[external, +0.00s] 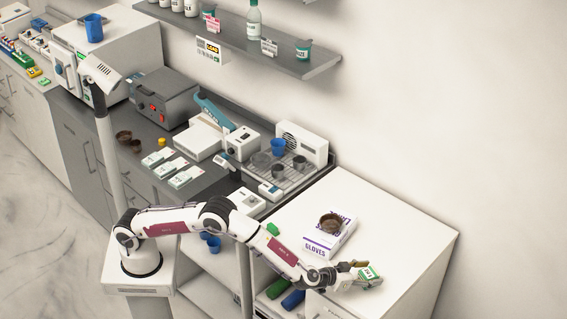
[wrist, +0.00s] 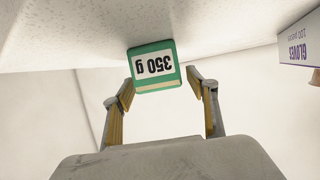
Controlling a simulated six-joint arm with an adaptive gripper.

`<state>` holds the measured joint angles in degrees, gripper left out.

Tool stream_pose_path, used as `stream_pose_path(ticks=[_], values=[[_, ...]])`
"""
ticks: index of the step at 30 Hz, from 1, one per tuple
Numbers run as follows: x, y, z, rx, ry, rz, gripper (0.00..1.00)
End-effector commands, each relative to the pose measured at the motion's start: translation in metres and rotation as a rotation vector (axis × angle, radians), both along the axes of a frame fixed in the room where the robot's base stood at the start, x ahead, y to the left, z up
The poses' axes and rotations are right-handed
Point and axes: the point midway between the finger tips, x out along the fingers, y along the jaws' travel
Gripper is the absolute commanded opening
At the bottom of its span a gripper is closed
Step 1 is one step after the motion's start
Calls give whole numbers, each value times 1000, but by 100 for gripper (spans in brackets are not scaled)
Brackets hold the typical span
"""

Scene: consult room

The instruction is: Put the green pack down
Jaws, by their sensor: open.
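The green pack (external: 369,273) is at the front right of the white cabinet top (external: 400,235). In the wrist view the pack (wrist: 153,66) shows its "350 g" label upside down, and it seems to rest on the white surface. My gripper (wrist: 160,84) is open, with one finger on each side of the pack's near end. A gap shows between the pack and the right finger; I cannot tell whether the left finger touches it. In the external view my gripper (external: 359,270) is low over the cabinet top beside the pack.
A gloves box (external: 322,243) with a brown bowl (external: 331,223) on it stands left of and behind the pack. The gloves box also shows at the right in the wrist view (wrist: 300,47). The cabinet top is clear behind and to the right.

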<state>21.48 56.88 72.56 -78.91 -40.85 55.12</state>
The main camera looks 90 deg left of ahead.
Motion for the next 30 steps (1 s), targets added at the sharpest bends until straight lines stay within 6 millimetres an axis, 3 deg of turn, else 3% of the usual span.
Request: stream_pose_path(ticks=[14, 30], values=[[-18, -8, 12, 0, 0, -1, 58], [-74, -32, 37, 0, 0, -2, 58]])
